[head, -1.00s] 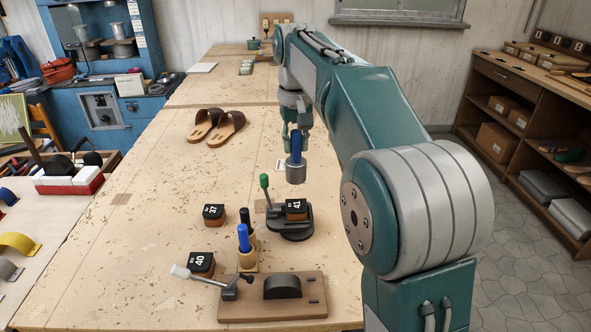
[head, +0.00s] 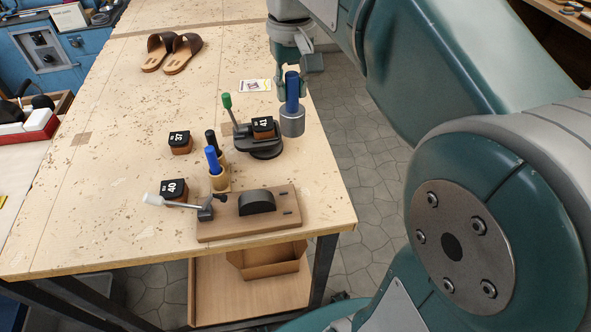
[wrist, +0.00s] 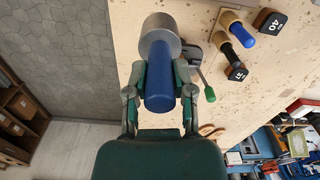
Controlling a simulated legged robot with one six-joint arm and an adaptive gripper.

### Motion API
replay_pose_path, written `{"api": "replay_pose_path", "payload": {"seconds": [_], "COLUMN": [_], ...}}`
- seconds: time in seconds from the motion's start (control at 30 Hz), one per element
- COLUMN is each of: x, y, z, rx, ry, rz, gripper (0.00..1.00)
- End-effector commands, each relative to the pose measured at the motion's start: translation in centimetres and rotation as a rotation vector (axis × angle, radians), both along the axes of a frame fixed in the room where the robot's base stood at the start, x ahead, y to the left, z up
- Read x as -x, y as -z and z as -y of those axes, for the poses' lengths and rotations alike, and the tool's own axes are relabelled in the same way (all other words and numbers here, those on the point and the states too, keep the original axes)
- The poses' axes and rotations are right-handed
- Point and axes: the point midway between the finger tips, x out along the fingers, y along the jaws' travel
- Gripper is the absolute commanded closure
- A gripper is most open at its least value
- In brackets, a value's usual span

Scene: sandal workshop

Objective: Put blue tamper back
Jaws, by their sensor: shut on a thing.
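My gripper (head: 291,88) is shut on the blue tamper (head: 292,120), holding it upright by its blue handle with its grey metal head down. The head hangs near the table's right edge, right of the black press with the green lever (head: 266,149). The tamper also shows in the wrist view (wrist: 160,78) between the fingers. A small wooden stand (head: 221,180) holds a second blue-handled tool (head: 212,159) and a black-handled one (head: 211,140). Whether the tamper touches anything below is hard to tell; it appears to be in the air.
Block 41 (head: 263,127) sits on the press; blocks 37 (head: 180,142) and 40 (head: 174,192) stand left. A wooden jig (head: 232,222) with a white-handled lever is at the front. Sandals (head: 172,52) lie further back. The table's left-middle is clear.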

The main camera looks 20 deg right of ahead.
Motion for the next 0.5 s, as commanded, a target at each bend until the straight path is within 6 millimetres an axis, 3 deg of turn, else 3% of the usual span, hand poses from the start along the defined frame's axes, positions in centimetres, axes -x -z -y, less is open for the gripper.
{"api": "replay_pose_path", "payload": {"seconds": [0.5], "x": [8.8], "y": [2.3], "z": [0.6], "rx": [0.000], "ry": [0.001], "rz": [0.001], "gripper": [1.00]}}
